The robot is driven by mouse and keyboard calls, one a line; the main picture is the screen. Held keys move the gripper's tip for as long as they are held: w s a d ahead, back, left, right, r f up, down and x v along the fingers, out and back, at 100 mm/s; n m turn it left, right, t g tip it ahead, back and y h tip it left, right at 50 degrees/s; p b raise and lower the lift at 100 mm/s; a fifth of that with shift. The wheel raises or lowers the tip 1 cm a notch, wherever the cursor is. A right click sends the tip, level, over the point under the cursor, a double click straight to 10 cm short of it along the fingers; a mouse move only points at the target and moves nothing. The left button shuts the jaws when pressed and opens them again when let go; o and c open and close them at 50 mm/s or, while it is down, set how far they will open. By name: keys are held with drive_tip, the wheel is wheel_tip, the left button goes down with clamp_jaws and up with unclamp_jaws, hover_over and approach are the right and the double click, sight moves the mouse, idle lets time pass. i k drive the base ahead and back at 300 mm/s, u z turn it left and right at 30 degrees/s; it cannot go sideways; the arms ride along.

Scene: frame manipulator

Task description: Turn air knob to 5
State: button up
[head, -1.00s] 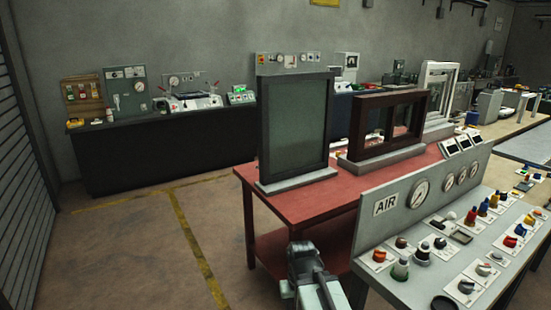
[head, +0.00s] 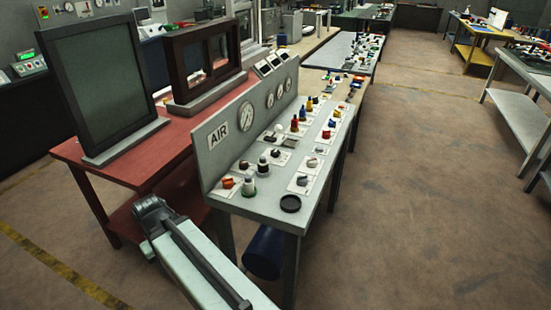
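A grey control bench (head: 262,205) stands in the middle with an upright back panel (head: 215,165). The panel's near end has an AIR label (head: 218,134), with a round gauge (head: 246,116) beside it. Several knobs stand on white plates on the bench top, among them an orange knob (head: 228,183) closest to the label and grey knobs (head: 302,181) on the right. I cannot tell which one is the air knob or read any setting. My arm shows at the bottom, left of the bench. No gripper fingers show.
A red table (head: 75,155) behind the panel carries a dark framed screen (head: 98,80) and a brown window frame (head: 204,60). A blue cylinder (head: 265,252) is under the bench. Open floor (head: 430,200) lies to the right.

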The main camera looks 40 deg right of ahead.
sight(274, 153)
drive_tip(key=u, duration=1.65)
drive_tip(key=k, duration=1.65)
drive_tip(key=z, duration=0.95)
drive_tip(key=i, duration=1)
drive_tip(key=u, duration=0.05)
